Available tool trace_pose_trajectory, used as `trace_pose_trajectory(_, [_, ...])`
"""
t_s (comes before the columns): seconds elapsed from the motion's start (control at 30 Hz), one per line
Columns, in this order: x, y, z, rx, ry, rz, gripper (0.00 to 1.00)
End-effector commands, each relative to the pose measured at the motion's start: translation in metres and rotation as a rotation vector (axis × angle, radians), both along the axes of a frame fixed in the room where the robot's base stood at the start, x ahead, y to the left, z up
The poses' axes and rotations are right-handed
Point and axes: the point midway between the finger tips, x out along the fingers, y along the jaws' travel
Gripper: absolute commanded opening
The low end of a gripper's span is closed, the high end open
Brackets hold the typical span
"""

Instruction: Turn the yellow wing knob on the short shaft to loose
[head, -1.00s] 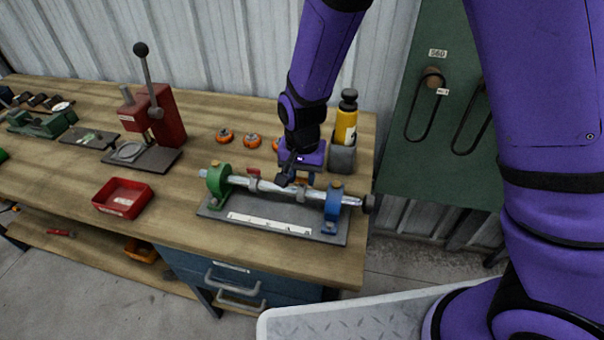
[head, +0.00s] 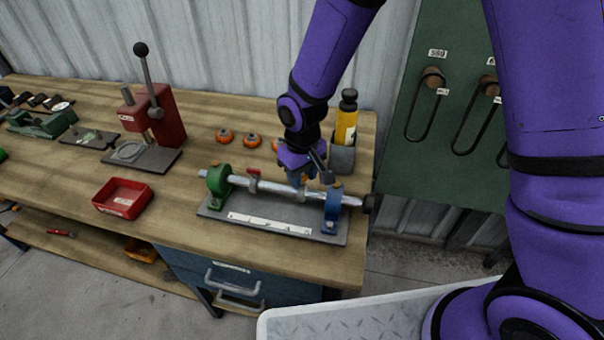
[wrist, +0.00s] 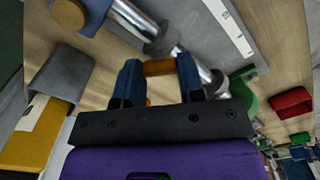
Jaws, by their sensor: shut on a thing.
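My gripper (wrist: 160,78) is shut on the yellow wing knob (wrist: 160,68), which shows orange-yellow between the two blue fingers in the wrist view. The knob sits beside a grey collar (wrist: 162,42) on the silver shaft (wrist: 132,18). In the head view my gripper (head: 299,182) is over the right part of the shaft (head: 275,188), close to the blue stand (head: 332,206), and hides most of the knob. The shaft lies across the green stand (head: 216,184) and the blue stand. I cannot tell how far the knob is turned.
A red knob (head: 253,171) stands on another collar to the left. A yellow bottle (head: 346,128) in a grey holder (head: 342,158) is close behind my gripper. A red tray (head: 123,198) and a red press (head: 165,118) are further left. Bench wood is clear between them.

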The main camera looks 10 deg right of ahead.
Motion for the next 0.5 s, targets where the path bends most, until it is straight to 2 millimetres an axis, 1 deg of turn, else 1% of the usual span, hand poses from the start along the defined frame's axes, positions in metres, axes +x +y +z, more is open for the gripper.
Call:
trace_pose_trajectory(0.3, [0.0012,-0.0002,0.0006,0.002,-0.003,0.292,0.12])
trace_pose_trajectory(0.5, [0.0011,0.0,0.0007,0.002,-0.003,0.454,0.12])
